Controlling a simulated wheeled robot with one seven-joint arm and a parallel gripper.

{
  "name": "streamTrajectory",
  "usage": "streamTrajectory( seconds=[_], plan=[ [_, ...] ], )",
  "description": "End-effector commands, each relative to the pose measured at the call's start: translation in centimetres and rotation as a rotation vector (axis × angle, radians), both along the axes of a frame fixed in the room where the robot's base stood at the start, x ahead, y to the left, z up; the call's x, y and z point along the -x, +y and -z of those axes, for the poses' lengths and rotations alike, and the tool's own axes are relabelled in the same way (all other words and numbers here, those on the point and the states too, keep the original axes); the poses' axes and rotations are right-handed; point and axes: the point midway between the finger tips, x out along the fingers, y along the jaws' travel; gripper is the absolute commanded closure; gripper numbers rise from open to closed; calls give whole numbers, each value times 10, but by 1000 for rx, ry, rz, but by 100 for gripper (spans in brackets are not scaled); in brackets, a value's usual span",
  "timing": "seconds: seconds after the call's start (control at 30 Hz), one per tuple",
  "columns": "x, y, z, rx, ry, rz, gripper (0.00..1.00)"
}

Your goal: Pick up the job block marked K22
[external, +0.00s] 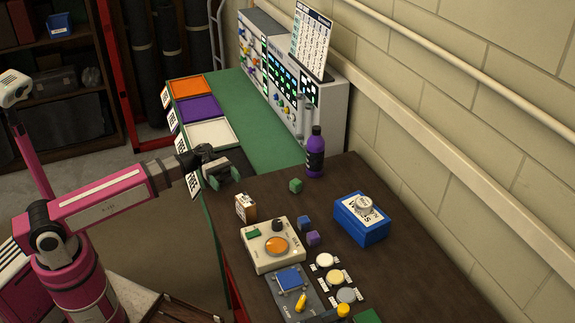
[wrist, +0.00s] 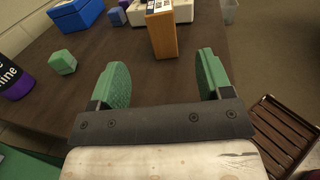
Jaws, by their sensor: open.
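My gripper (external: 222,172) is open and empty over the near edge of the dark table, beside the green mat. In the wrist view its two green fingers (wrist: 162,76) stand wide apart. A wooden brown block with a black-and-white label (external: 247,212) stands on the table in front of the gripper. In the wrist view the brown block (wrist: 164,36) lies ahead of the gap between the fingers, not touched by them. A green cube (external: 296,185), a blue cube (external: 304,222) and a purple cube (external: 313,238) stand on the table. I cannot read K22 on any block.
A purple bottle (external: 315,155) stands near the wall. A blue box (external: 362,222) is at the right. A cream box with an orange button (external: 272,246) stands behind the brown block, near the cubes. Orange, purple and white trays (external: 208,133) lie on the green mat.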

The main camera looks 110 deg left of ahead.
Motion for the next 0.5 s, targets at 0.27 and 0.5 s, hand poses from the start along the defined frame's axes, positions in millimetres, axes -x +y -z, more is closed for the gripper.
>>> streamTrajectory(
  seconds=[0.27, 0.5],
  plan=[
    [-20, -14, 1, 4, 4, 7, 28],
    [-44, -30, 1, 2, 4, 6, 28]
  ],
)
